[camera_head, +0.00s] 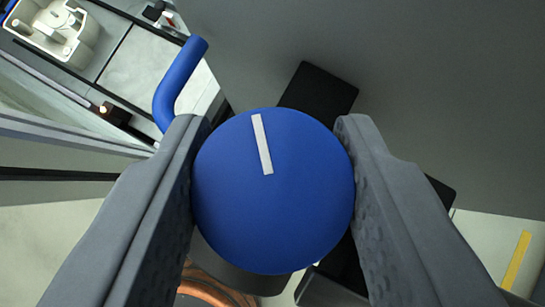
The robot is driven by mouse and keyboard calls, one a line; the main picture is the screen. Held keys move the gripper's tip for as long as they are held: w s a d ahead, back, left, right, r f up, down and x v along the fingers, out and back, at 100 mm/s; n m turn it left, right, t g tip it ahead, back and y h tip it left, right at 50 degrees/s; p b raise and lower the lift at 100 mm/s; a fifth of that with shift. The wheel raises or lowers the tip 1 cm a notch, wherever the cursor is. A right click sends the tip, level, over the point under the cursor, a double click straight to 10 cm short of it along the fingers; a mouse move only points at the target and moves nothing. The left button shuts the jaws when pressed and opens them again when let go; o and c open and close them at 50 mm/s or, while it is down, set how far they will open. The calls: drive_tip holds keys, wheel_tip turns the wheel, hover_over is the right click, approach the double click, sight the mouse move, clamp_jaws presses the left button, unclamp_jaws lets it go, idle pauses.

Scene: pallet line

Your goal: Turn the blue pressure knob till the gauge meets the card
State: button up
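The blue pressure knob (275,215) is a large round disc in the middle of the head camera view. A white pointer line (262,145) on its face runs from near the top edge toward the centre, tilted slightly left of upright. My gripper (273,180) has one grey finger on each side of the knob. Both fingers appear to touch its rim, so the gripper looks shut on it. The gauge and the card are not in view.
A blue bent handle (178,82) stands up left of the knob, close to my left finger. A black block (318,92) lies behind the knob on a grey panel (430,90). A pale moulded part (55,30) shows at top left, and a copper-coloured round thing (212,290) at the bottom.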

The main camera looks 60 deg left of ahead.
drive_tip(key=shift+m+t+h, duration=1.1)
drive_tip(key=shift+m+t, duration=0.1)
drive_tip(key=shift+m, duration=1)
drive_tip(key=o, duration=0.7)
